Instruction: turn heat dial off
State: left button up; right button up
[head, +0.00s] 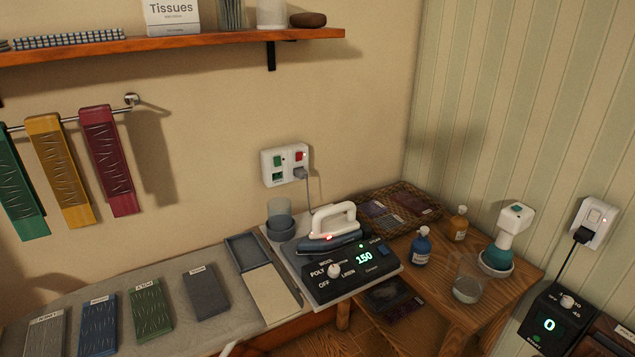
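The heat dial (333,271) is a small white knob on the sloped black front panel of the ironing station (350,286). Labels around it read OFF, POLY, WOOL and LINEN, with one more label too small to read. Where the knob points is too small to tell. Neither of my grippers can be made out in the head view.
A second black unit (552,318) at the right has its own white knob (567,302) and reads 0. Bottles (421,246), a glass bowl (467,279) and a green-based sprayer (506,240) stand right of the station. Fabric swatches (151,308) lie left. A wall outlet (286,165) holds a plug.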

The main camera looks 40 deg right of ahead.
aim_at(333, 272)
jog(key=k+l+z, duration=0.15)
jog(key=z, duration=1.15)
